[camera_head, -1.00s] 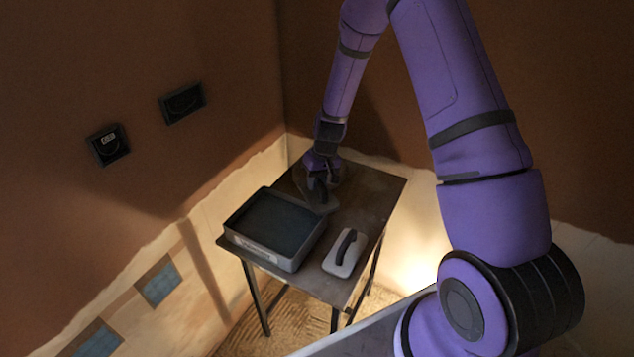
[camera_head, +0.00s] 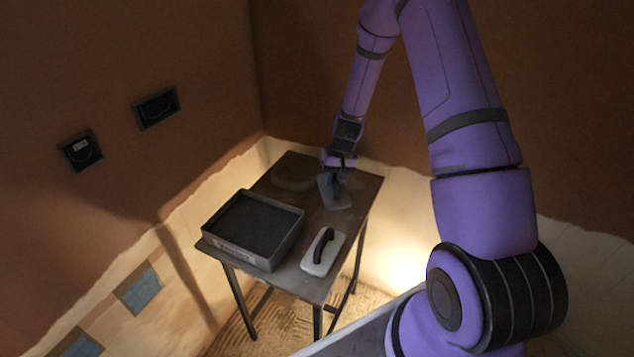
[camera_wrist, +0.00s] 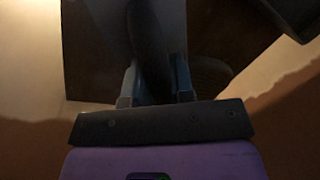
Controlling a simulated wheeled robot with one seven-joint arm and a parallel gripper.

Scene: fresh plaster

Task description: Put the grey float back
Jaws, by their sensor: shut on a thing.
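The grey float (camera_head: 334,195) is over the right back part of the small dark table (camera_head: 357,187). My gripper (camera_head: 333,171) is shut on its dark handle, with the plate below. I cannot tell whether the plate touches the tabletop. In the wrist view, my gripper's fingers (camera_wrist: 155,88) stand on either side of the dark handle (camera_wrist: 148,45), and the grey plate (camera_wrist: 95,45) fills much of the upper part.
A dark tray with a grey rim (camera_head: 285,245) stands at the table's left front. A white float with a black handle (camera_head: 317,262) lies right of it. A flat round dark patch (camera_head: 293,172) shows at the back left. Walls close in behind the table.

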